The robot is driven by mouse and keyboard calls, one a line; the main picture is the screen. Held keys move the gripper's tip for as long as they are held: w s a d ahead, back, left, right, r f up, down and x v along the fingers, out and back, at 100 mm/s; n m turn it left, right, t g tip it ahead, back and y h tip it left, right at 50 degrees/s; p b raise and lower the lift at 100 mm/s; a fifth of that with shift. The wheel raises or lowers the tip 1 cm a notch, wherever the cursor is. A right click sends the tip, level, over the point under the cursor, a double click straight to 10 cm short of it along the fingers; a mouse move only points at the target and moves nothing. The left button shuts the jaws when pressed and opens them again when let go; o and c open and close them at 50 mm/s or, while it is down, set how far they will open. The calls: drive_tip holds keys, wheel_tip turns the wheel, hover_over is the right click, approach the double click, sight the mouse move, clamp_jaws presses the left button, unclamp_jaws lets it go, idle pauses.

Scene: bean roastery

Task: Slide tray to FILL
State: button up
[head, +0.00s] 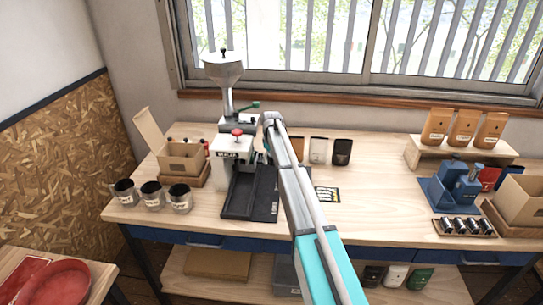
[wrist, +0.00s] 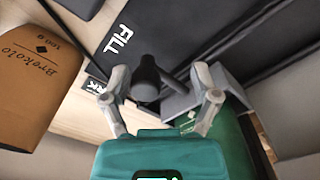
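In the head view a black tray (head: 243,190) lies on the bench in front of a white machine with a red knob (head: 237,132). In the wrist view a black strip marked FILL (wrist: 118,40) is at the top; a second, partly hidden label ends in "RK" (wrist: 95,86). A black round-ended handle (wrist: 146,80) stands beside a grey block (wrist: 188,98). My gripper (wrist: 160,74) is open, its fingers on either side of the handle, with gaps showing.
A brown Brekolo bag (wrist: 38,85) is close at the left of the wrist view. In the head view, several jars (head: 151,193) and an open carton (head: 182,158) stand left of the tray.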

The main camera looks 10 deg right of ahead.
drive_tip(key=s+a, duration=0.1)
drive_tip(key=s, duration=0.3)
drive_tip(key=s+a, duration=0.2)
drive_tip(key=s, duration=0.3)
drive_tip(key=s+a, duration=0.1)
drive_tip(key=s, duration=0.4)
drive_tip(key=shift+a, duration=0.25)
drive_tip(key=shift+s+a+r, duration=0.15)
drive_tip(key=shift+s+r, duration=0.05)
drive_tip(key=shift+s, duration=0.1)
drive_tip(key=shift+w+r+p, duration=0.2)
drive_tip(key=shift+r+p, duration=0.65)
drive_tip(key=shift+p, duration=0.25)
wheel_tip(320, 180, up, 12)
drive_tip(key=p, duration=1.2)
drive_tip(key=s+f+m+b, duration=0.2)
drive_tip(key=s, duration=0.9)
drive_tip(key=shift+s, duration=0.3)
drive_tip(key=shift+w, duration=0.1)
drive_tip(key=w+r+n+p, duration=0.1)
drive_tip(key=w+n, duration=0.1)
drive_tip(key=w, duration=1.1)
drive_tip(key=shift+w+d+r+p, duration=0.15)
drive_tip(key=shift+d+r+p, duration=0.15)
drive_tip(key=shift+d+r, duration=0.05)
